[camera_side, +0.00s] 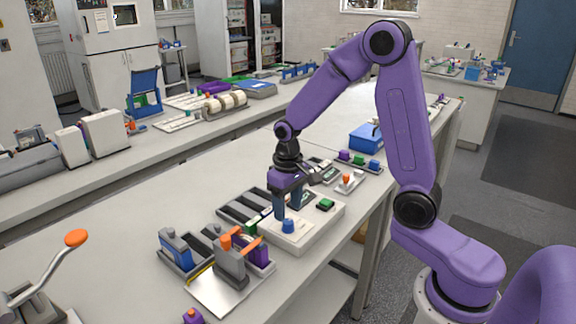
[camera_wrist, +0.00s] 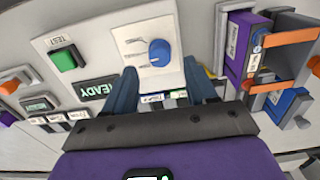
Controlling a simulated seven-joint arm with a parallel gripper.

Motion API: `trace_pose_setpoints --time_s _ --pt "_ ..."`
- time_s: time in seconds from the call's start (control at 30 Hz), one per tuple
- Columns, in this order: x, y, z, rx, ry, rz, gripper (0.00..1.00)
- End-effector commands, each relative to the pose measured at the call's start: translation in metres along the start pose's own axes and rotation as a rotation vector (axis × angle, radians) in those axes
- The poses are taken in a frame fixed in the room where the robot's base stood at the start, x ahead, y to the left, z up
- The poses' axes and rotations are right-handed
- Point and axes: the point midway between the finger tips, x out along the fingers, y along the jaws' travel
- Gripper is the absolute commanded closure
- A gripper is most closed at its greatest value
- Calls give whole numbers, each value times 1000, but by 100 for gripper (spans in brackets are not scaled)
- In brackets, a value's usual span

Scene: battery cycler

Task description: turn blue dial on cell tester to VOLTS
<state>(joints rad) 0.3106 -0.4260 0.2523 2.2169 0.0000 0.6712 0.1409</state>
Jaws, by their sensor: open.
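The blue dial (camera_side: 288,226) stands on the white plate of the cell tester (camera_side: 325,221). In the wrist view the dial (camera_wrist: 159,52) sits beyond and between my fingertips, with dark marking lines to its left; I cannot read their labels. The tester's green button (camera_wrist: 65,60) under the word TEST and a dark display reading READY (camera_wrist: 97,90) are to the left of the dial. My gripper (camera_side: 287,209) points down over the tester, close to the dial. In the wrist view its two blue fingers (camera_wrist: 165,85) are apart, with nothing between them.
Next to the tester stands a holder with blue, purple and orange parts (camera_side: 215,258), close to the dial's side. Grey trays (camera_side: 240,212) lie behind it. A lever with an orange knob (camera_side: 77,238) is at the front left.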

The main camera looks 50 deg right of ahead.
Motion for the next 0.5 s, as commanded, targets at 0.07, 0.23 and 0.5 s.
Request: trace_pose_setpoints --time_s 0.07,0.23,0.5 --pt "-18 0 -1 0 8 -1 43" --pt "-54 0 -1 0 7 -1 43" --pt "-104 0 -1 -1 5 -1 43"
